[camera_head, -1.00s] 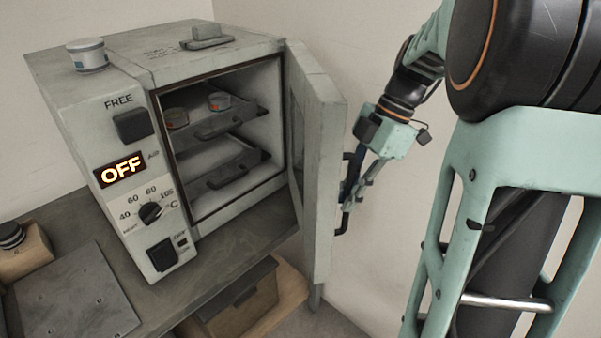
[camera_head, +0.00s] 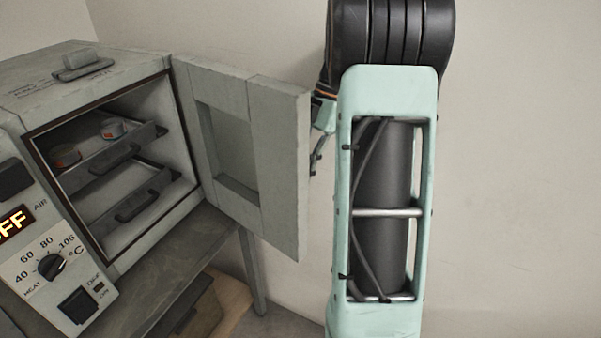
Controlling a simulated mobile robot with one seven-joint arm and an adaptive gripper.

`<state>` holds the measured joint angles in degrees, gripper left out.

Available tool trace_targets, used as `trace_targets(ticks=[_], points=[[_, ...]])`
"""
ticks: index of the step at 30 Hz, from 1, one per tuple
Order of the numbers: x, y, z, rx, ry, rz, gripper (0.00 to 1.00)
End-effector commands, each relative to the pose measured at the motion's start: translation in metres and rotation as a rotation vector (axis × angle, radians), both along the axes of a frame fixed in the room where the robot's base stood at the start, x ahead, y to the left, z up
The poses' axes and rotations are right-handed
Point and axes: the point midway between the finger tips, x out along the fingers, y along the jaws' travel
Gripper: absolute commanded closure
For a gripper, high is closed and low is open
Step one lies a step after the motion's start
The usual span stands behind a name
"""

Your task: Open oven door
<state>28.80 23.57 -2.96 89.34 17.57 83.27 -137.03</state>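The oven (camera_head: 115,255) stands on a grey table at the left, its front left part cut off by the picture edge. Its door (camera_head: 281,170) is hinged at the cavity's right side and stands wide open, swung out to the right. The cavity shows two dark trays. My gripper (camera_head: 315,165) is at the door's far right edge, mostly hidden behind the door and my arm. A dark finger part shows beside the edge. The door handle is hidden, so I cannot tell whether the gripper touches it or how its fingers stand.
Two small tins, one (camera_head: 65,155) and another (camera_head: 113,129), sit on the upper tray (camera_head: 140,143). The lower tray (camera_head: 140,200) looks empty. A box (camera_head: 195,312) is under the table (camera_head: 190,250). The wall is behind; the space right of my arm is clear.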

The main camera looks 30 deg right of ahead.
Motion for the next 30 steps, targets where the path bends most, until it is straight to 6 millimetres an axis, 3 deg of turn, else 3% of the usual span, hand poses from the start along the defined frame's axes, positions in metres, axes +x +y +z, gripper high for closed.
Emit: trace_targets(ticks=[6, 7, 12, 22, 30], points=[[0.001, 0.001, 0.000, 0.000, -0.004, -0.001, 1.00], [0.001, 0.001, 0.000, 0.000, -0.004, -0.001, 0.89], [0.001, 0.001, 0.000, 0.000, -0.003, 0.000, 0.72], [0.001, 0.001, 0.005, 0.000, -0.004, -0.001, 0.72], [0.002, 0.000, 0.051, -0.002, -0.007, 0.000, 0.72]])
